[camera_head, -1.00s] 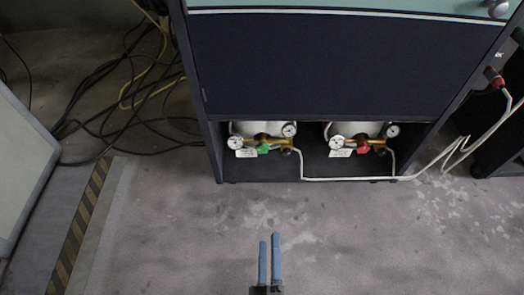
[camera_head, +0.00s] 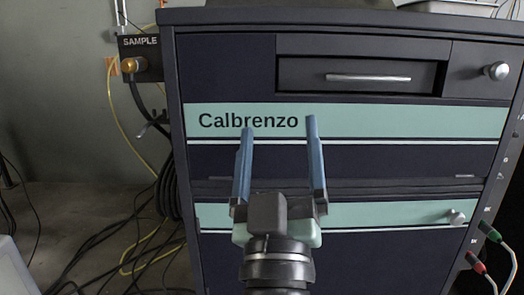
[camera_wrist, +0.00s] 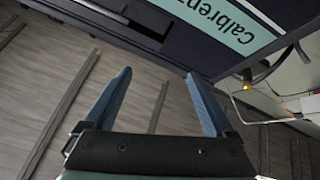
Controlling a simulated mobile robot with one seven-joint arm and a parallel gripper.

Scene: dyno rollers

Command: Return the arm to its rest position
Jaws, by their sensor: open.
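My gripper (camera_head: 279,140) is raised in front of the dark blue cabinet in the head view. Its two blue fingers point up and stand well apart, with nothing between them. In the wrist view my gripper (camera_wrist: 160,88) also shows open and empty. The cabinet (camera_head: 330,165) has a pale green band with the word "Calbrenzo" behind the fingers. The gap between the fingers and the cabinet front is hard to judge.
A drawer (camera_head: 360,77) with a bar handle is at the cabinet's top. A "SAMPLE" box (camera_head: 139,57) with a brass fitting is at the left. Black and yellow cables (camera_head: 150,235) hang to the floor. Red and green connectors (camera_head: 488,231) are at the right.

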